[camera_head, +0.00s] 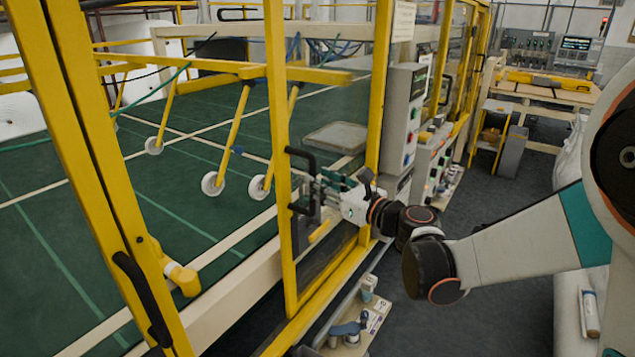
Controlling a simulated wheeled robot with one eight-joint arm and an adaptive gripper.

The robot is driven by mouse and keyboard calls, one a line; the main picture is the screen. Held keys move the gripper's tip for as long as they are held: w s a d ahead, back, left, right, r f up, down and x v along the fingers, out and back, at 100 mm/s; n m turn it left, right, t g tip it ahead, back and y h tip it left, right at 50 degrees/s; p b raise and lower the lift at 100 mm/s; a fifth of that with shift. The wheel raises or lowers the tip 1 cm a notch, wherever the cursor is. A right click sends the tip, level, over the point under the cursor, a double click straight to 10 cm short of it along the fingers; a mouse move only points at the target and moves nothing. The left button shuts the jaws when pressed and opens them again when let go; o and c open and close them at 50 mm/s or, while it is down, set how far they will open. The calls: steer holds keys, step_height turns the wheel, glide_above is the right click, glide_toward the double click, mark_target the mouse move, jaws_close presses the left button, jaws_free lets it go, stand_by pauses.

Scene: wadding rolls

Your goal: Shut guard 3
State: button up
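A yellow-framed guard with a clear panel (338,140) stands in the middle of the head view. Its near upright carries a black bracket-shaped handle (303,157). My gripper (314,190) reaches in from the right and is at this handle, with its fingers overlapping the handle's side. I cannot tell whether the fingers close on it. Another yellow guard frame (92,160) with its own black handle (140,298) stands at the left. Between the two frames is a wide gap showing the green floor. No guard number is readable.
A grey control box (402,115) with buttons stands just behind the guard. A low shelf with small items (358,328) is below my arm. Yellow bars on white wheels (212,184) stand inside the cell.

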steer(key=v, duration=1.3)
steer(key=shift+s, duration=0.2)
stand_by(0.8)
steer(key=shift+d, duration=0.1)
stand_by(0.4)
